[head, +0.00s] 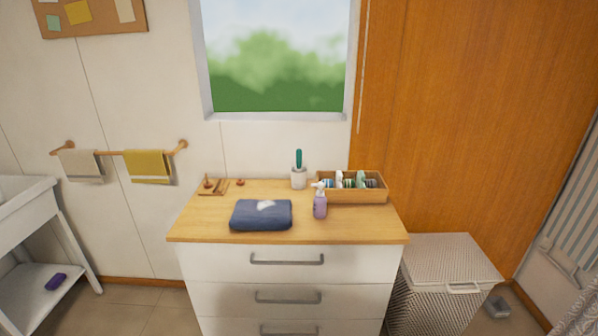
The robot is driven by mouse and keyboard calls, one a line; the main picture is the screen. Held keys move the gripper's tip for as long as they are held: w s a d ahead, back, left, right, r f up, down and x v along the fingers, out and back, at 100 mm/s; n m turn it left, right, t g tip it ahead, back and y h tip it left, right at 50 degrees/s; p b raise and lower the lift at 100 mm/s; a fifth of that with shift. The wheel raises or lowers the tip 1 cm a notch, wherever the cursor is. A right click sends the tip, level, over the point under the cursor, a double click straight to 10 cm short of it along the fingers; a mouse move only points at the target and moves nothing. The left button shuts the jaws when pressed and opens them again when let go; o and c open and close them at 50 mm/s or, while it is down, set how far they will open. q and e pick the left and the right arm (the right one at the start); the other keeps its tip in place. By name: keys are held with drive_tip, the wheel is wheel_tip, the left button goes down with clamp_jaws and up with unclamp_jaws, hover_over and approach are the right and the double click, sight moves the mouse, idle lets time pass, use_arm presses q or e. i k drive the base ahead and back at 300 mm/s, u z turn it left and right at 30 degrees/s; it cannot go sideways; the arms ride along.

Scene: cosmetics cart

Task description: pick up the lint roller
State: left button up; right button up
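A teal handle (298,158) stands upright at the back of the wooden dresser top, above a short whitish cylinder (298,178). This may be the lint roller, either standing on its roller or set in a cup; it is too small to tell. A folded navy cloth (252,216) lies in front of it to the left, with a small white patch on top. Neither of my grippers is in view.
The dresser top (200,231) also holds a lavender pump bottle (320,205), a wooden box (352,196) of small items, and small wooden pieces (212,187) at back left. A wicker hamper (450,275) stands right. The dresser's front left corner is clear.

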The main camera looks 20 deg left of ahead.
sight(298, 169)
drive_tip(key=u, duration=0.05)
drive_tip(key=k, duration=0.55)
drive_tip(key=u, duration=0.65)
drive_tip(key=i, duration=2)
drive_tip(key=z, duration=0.9)
